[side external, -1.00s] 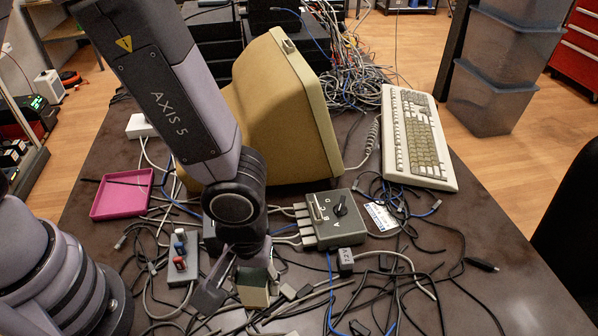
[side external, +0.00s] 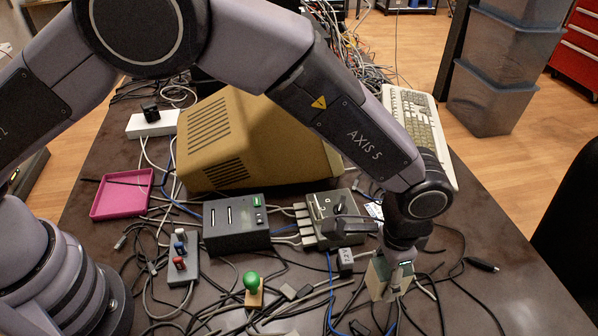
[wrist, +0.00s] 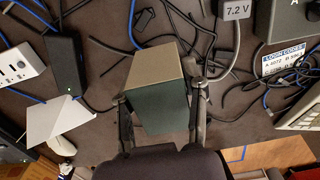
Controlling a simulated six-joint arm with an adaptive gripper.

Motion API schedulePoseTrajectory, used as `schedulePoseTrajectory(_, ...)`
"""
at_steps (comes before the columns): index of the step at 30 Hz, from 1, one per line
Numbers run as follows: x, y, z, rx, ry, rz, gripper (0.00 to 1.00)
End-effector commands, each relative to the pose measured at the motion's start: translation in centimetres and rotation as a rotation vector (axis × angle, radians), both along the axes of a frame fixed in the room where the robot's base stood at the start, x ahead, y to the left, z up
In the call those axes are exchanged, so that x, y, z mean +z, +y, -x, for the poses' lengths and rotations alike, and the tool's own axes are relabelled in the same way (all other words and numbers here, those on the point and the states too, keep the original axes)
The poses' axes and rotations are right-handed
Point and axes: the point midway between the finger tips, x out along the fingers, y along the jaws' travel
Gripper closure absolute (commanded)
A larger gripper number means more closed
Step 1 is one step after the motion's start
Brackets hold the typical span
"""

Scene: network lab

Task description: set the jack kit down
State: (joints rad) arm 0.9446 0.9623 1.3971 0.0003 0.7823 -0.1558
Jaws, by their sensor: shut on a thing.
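The jack kit looks like a small box, beige on one face and dark green on another. It (side external: 376,281) is low over the cable-strewn right front of the table in the side view. In the wrist view the box (wrist: 158,88) sits between the two fingers. My gripper (side external: 391,277) is shut on it, one finger on each side in the wrist view (wrist: 160,102). The box's underside is hidden, so I cannot tell whether it touches the table or cables.
Loose cables cover the front of the table. A 7.2 V adapter (side external: 346,262) and a dial switch box (side external: 318,238) stand close left of the box. A green knob on a wooden block (side external: 253,289) is further left. A keyboard (side external: 415,122) lies behind. Dark table (side external: 500,300) is fairly clear at right.

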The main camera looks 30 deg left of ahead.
Motion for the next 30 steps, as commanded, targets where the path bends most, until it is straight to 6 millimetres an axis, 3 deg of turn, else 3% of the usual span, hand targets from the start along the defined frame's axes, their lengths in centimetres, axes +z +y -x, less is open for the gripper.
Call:
schedulePoseTrajectory(6, -2.1, -3.5, -2.5, 0.002, 0.0, 0.0, 0.97)
schedulePoseTrajectory(15, -6.4, -6.7, -4.8, 0.003, 0.001, -0.001, 0.97)
schedulePoseTrajectory(30, -9.1, -8.0, -5.8, 0.003, 0.001, -0.001, 0.97)
